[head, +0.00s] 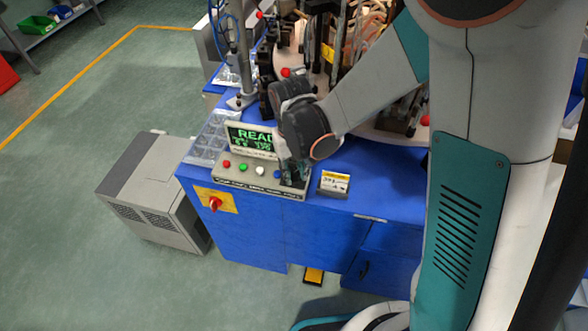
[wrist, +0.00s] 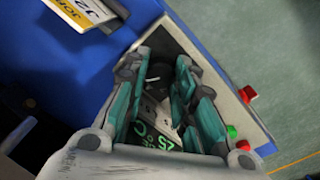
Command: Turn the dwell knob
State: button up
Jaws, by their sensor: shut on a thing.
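The control panel (head: 235,181) is a pale sloped box on the blue bench, with a green-lettered display (head: 252,138) reading "READ…", its end covered by my arm. My gripper (head: 293,180) reaches down to the panel's right end and hides the knob in the head view. In the wrist view my gripper (wrist: 160,72) has its teal fingers on both sides of the dark dwell knob (wrist: 158,70), shut on it. The knob's pointer and scale are too dark to read. Part of the green-lettered display also shows between the fingers.
Red (head: 227,163), green (head: 243,167), white (head: 260,170) and blue (head: 277,174) buttons line the panel left of my gripper. A job card (head: 335,182) stands close on the right. A red switch on a yellow plate (head: 215,202) is on the bench front.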

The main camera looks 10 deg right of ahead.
jog(key=o, duration=0.8)
